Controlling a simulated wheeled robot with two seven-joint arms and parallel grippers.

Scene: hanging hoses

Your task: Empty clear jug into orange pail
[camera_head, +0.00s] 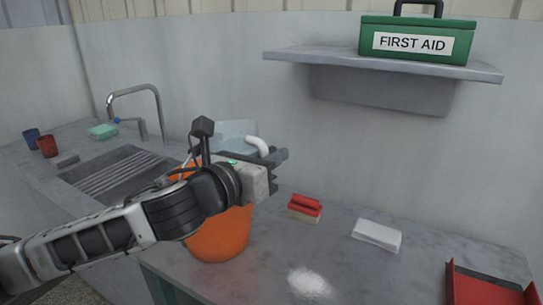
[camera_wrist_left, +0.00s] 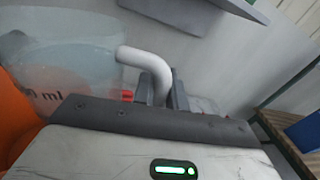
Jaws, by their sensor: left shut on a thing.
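The clear jug (camera_head: 236,130) is mostly hidden behind my left wrist in the head view, at the pail's rear. I cannot tell the jug's tilt or what is inside either. My right gripper is not in view.
A red-and-white brush (camera_head: 305,206), a white folded cloth (camera_head: 377,235) and a red dustpan (camera_head: 488,287) lie on the counter. A sink (camera_head: 120,172) with a tap and two cups are left. A shelf (camera_head: 385,62) with a first aid box (camera_head: 415,39) hangs above.

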